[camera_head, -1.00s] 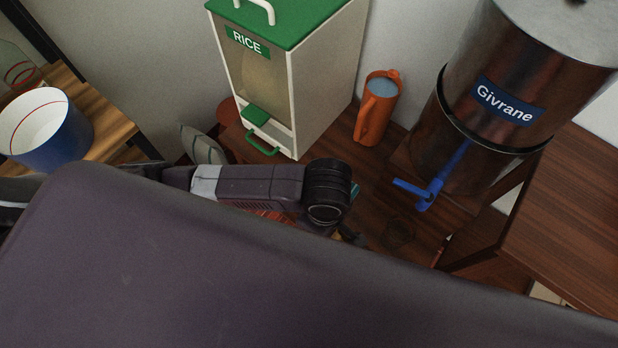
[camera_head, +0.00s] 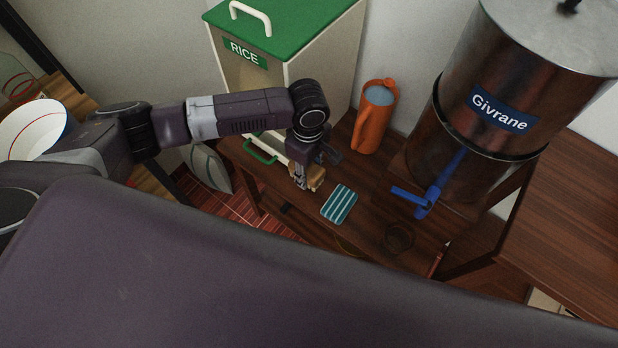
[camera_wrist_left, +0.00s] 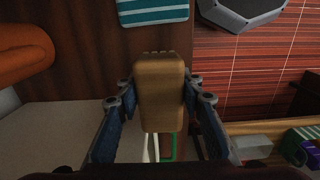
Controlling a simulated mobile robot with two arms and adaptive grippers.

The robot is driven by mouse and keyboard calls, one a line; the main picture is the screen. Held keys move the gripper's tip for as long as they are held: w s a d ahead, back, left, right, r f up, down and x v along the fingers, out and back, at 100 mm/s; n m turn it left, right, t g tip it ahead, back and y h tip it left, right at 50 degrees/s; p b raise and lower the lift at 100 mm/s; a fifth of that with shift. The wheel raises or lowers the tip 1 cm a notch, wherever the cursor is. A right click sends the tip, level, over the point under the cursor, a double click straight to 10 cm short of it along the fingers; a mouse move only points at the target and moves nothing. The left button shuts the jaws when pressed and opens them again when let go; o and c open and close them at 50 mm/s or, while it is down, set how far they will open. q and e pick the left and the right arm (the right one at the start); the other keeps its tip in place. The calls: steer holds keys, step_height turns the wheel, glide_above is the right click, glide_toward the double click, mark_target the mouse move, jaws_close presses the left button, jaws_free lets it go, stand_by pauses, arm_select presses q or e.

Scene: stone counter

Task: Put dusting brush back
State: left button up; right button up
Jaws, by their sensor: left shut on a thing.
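The dusting brush has a tan wooden body (camera_wrist_left: 160,90) and shows between the fingers in the left wrist view. In the head view its tan end (camera_head: 317,178) shows beside my left gripper (camera_head: 304,178). The left gripper is shut on it, with a finger on each side, over the near edge of the dark wooden table (camera_head: 385,190). I cannot tell whether the brush touches the table. The bristles are mostly hidden. My right gripper is in neither view.
A teal-striped pad (camera_head: 340,204) lies just right of the gripper. The rice dispenser (camera_head: 325,85) stands behind, with an orange pitcher (camera_head: 372,120) beside it. A metal Givrane tank (camera_head: 500,110) with a blue tap stands at right. A dark glass (camera_head: 398,240) is near the front.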

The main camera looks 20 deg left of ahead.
arm_select(q)
step_height(320, 180, down, 4)
steer(key=shift+r, duration=0.1)
steer(key=shift+w+f, duration=0.2)
steer(key=shift+f, duration=0.45)
steer(key=o, duration=1.3)
steer(key=shift+f, duration=0.1)
step_height(320, 180, up, 12)
steer(key=shift+a+r, duration=0.15)
